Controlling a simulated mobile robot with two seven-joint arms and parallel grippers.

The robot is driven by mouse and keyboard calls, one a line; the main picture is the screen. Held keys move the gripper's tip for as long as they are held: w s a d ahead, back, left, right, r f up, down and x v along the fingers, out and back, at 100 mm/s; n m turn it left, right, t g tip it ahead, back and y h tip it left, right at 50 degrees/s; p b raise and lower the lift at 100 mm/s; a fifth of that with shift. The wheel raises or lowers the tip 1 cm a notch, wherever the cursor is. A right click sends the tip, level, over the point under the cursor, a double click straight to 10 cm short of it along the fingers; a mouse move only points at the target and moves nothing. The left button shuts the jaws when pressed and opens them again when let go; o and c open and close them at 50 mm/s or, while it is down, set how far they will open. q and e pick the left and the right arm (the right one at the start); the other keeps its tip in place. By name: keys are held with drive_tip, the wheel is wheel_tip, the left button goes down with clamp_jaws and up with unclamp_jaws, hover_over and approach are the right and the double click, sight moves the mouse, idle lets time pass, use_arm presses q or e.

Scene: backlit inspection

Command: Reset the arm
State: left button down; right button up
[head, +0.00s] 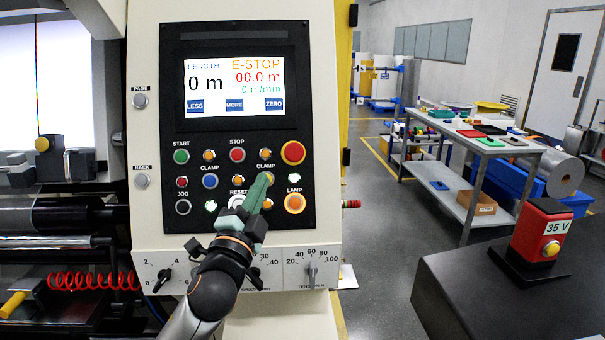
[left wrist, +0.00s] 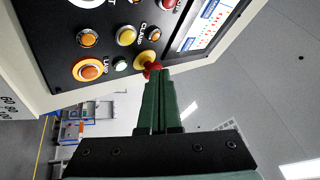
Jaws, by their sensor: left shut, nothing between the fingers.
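My left gripper (head: 266,178) is shut and empty, its green fingers raised in front of the machine's control panel (head: 225,185). In the head view the tips overlap the area below the right-hand CLAMP label. In the left wrist view the closed fingers (left wrist: 153,74) point at the red emergency-stop button (left wrist: 150,66), whose tip area they partly overlap; I cannot tell if they touch it. That red button (head: 293,152) shows clear in the head view. The white RESET button (head: 237,200) is beside my fingers, partly covered. The screen (head: 234,84) reads E-STOP. My right gripper is out of view.
The LAMP button (head: 295,202) is at the panel's right edge, with dials along the machine's lower edge. A red box marked 35 V (head: 542,230) stands on a dark surface (head: 480,285) at right. A workbench (head: 470,145) stands behind, with open floor before it.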

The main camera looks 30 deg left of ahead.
use_arm(q)
drive_tip(key=d+f+n+g+h, duration=0.2)
drive_tip(key=d+f+g+h, duration=0.15)
drive_tip(key=f, duration=1.35)
drive_tip(key=s+d+f+n+g+h, duration=0.1)
drive_tip(key=s+d+f+n+g, duration=0.1)
drive_tip(key=s+d+f, duration=0.2)
drive_tip(key=s+d+f+n+g+h, duration=0.1)
drive_tip(key=s+d+f+n+g, duration=0.1)
drive_tip(key=s+f, duration=0.9)
drive_tip(key=s+d+f+n+g+h, duration=0.2)
drive_tip(key=s+d+f+g, duration=0.2)
drive_tip(key=f, duration=1.1)
drive_tip(key=s+d, duration=0.2)
drive_tip(key=s, duration=0.2)
drive_tip(key=shift+d+f+n, duration=0.3)
drive_tip(key=shift+f+n, duration=0.05)
drive_tip(key=shift+n, duration=0.05)
